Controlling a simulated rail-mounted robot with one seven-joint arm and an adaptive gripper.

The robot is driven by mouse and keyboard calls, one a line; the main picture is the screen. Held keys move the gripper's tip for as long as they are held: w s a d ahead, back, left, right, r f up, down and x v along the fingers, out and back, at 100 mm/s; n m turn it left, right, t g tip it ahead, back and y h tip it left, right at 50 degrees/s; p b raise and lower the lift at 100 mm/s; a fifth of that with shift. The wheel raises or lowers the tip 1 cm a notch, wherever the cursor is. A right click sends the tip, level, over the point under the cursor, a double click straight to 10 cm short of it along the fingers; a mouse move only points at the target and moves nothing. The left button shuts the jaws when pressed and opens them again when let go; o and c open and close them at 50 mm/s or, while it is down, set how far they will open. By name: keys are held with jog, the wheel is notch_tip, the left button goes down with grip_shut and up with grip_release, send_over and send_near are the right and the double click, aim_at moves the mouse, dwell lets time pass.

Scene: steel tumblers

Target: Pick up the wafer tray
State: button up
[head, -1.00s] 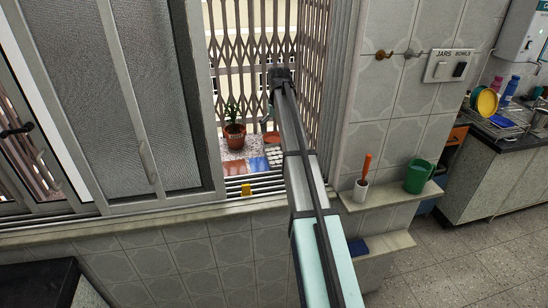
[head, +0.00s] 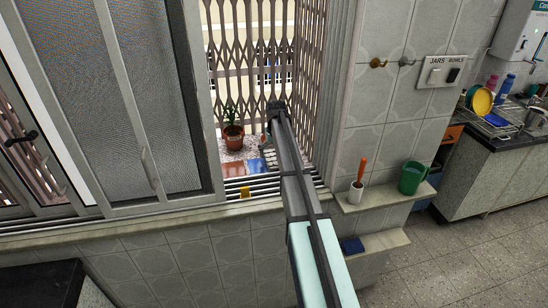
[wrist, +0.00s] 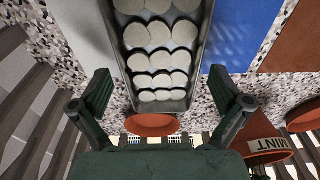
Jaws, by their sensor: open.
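The wafer tray (wrist: 165,106) is a narrow metal tray holding rows of round, pale wafers. In the wrist view it runs from the top edge down to the middle, on a speckled surface. In the head view only a small pale part (head: 269,155) shows beside my arm. My gripper (wrist: 159,76) is open and empty. In the wrist view its two fingers appear either side of the tray's near end, with gaps on both sides. I cannot tell the height between the fingers and the tray. In the head view my arm hides most of the gripper.
A blue square (wrist: 243,35) and a red-brown square (wrist: 290,50) lie right of the tray. A terracotta pot labelled MINT (wrist: 265,140) is near the right finger. A potted plant (head: 233,133) stands left of the tray. A folding lattice (head: 250,60) closes the back; window rails (head: 262,184) run in front.

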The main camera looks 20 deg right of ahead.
jog(key=shift+f, duration=0.65)
jog(key=c, duration=1.2)
jog(key=shift+w, duration=0.1)
